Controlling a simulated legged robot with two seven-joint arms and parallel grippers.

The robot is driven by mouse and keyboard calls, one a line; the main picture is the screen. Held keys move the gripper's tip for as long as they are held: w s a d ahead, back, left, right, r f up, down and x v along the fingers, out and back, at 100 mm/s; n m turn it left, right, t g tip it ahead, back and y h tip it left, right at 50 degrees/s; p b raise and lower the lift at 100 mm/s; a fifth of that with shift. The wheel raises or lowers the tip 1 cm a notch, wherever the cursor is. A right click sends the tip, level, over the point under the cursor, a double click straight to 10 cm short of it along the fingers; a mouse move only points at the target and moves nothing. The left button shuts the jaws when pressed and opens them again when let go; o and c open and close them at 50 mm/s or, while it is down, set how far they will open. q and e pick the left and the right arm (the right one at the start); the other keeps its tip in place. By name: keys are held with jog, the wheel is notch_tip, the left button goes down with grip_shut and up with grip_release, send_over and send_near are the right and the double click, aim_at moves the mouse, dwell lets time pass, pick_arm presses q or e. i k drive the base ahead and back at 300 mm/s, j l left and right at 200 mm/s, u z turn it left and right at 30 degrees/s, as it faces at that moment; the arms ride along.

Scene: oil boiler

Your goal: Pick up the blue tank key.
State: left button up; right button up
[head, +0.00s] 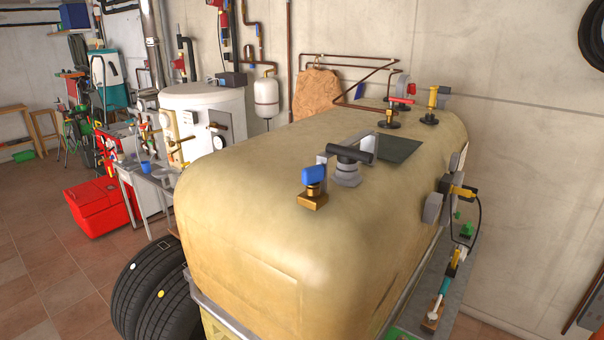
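A blue piece (314,174), which looks like the blue tank key, sits upright on a brass fitting (313,198) on top of the large tan tank (255,225). It stands near the tank's front part, close to the middle of the head view. A grey cap with a black handle (350,156) stands right beside it, to the right and slightly behind. The blue piece is in plain sight. Neither of my grippers shows in the head view.
A red-handled valve (401,101) and a yellow-topped fitting (432,100) stand on the tank's far end. A cabled device (460,192) is on its right side. Tyres (150,285) lean at the lower left. A red box (100,207) stands on the tiled floor farther left.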

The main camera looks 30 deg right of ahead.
aim_at(311, 176)
jog(key=i+j+z, duration=0.1)
jog(key=z, duration=0.3)
jog(key=i+j+z, duration=0.1)
jog(key=j+z, duration=0.25)
jog(key=i+j+z, duration=0.1)
jog(key=z, duration=0.3)
jog(key=j+z, duration=0.2)
jog(key=z, duration=0.15)
